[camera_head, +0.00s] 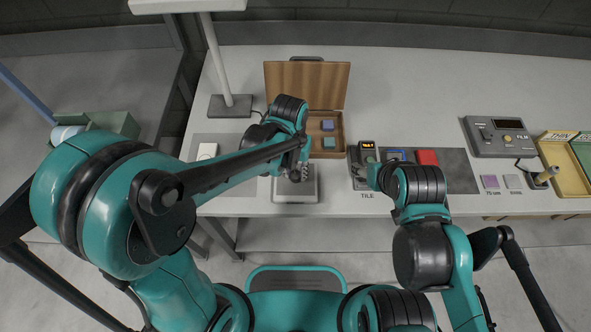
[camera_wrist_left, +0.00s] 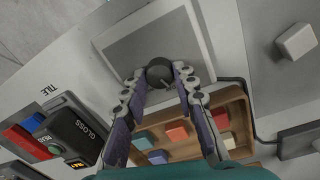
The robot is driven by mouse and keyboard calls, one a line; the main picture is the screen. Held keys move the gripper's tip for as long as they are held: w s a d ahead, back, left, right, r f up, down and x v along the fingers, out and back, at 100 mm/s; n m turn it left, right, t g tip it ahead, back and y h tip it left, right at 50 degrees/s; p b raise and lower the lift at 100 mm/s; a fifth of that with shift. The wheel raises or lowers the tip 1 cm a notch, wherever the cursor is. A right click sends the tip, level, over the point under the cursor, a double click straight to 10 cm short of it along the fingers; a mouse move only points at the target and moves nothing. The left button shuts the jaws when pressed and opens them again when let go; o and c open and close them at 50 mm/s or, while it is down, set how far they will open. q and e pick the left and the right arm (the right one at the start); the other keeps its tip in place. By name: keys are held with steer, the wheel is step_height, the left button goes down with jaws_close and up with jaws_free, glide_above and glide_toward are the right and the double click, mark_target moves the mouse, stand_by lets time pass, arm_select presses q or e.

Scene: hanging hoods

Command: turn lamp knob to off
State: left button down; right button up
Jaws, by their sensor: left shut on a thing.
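The lamp knob (camera_wrist_left: 158,73) is a dark round knob at the edge of a pale box with a grey top panel (camera_wrist_left: 155,45). This box (camera_head: 296,190) also shows in the head view, near the table's front edge. My left gripper (camera_head: 298,172) is over the box, with its fingertips (camera_wrist_left: 160,78) shut on the knob from both sides. The knob's pointer and marks cannot be read. The lamp has a white post (camera_head: 213,50) on a dark base (camera_head: 230,106). My right gripper (camera_head: 377,176) is beside the gloss meter; its fingers are mostly hidden.
An open wooden case (camera_head: 338,146) with coloured tiles stands just behind the left gripper. The gloss meter (camera_head: 362,160) and a red tile (camera_head: 427,157) are to its right. A film gauge (camera_head: 497,135) is farther right. A white block (camera_head: 207,151) lies at left.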

mark_target(292, 175)
arm_select(q)
steer(key=n, duration=0.7)
steer(key=shift+s, duration=0.1)
stand_by(0.5)
steer(key=c, duration=1.2)
jaws_free()
steer(key=r, duration=1.2)
steer(key=shift+s+a, duration=0.1)
steer(key=shift+a, duration=0.2)
steer(key=shift+a, duration=0.1)
